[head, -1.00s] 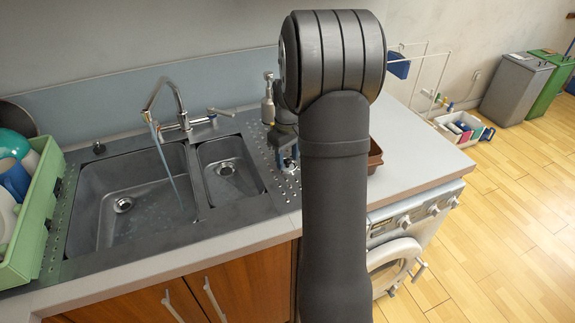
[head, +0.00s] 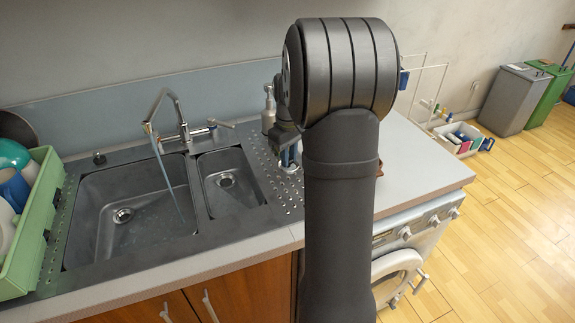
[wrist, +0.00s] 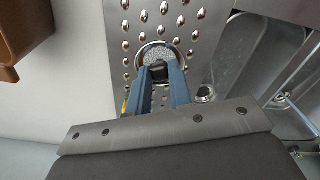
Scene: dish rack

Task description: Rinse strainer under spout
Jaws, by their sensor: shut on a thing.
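In the wrist view, the strainer (wrist: 158,49) is a small round grey mesh with a pale rim and a dark grip. It is at the dimpled metal drainboard; I cannot tell whether it touches it. My gripper (wrist: 161,78) has blue fingers shut on the strainer's dark grip. In the head view my gripper (head: 289,158) is low over the drainboard, right of the small basin, partly hidden by my arm. The spout (head: 148,128) of the tap stands over the large left basin (head: 95,215), with a water stream (head: 168,178) running into it.
A small basin (head: 232,188) lies between the drainboard (head: 262,158) and the large basin. A soap bottle (head: 269,108) stands behind my gripper. A green dish rack (head: 33,225) is at the left. A brown container (wrist: 22,32) shows in the wrist view. Both basins look empty.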

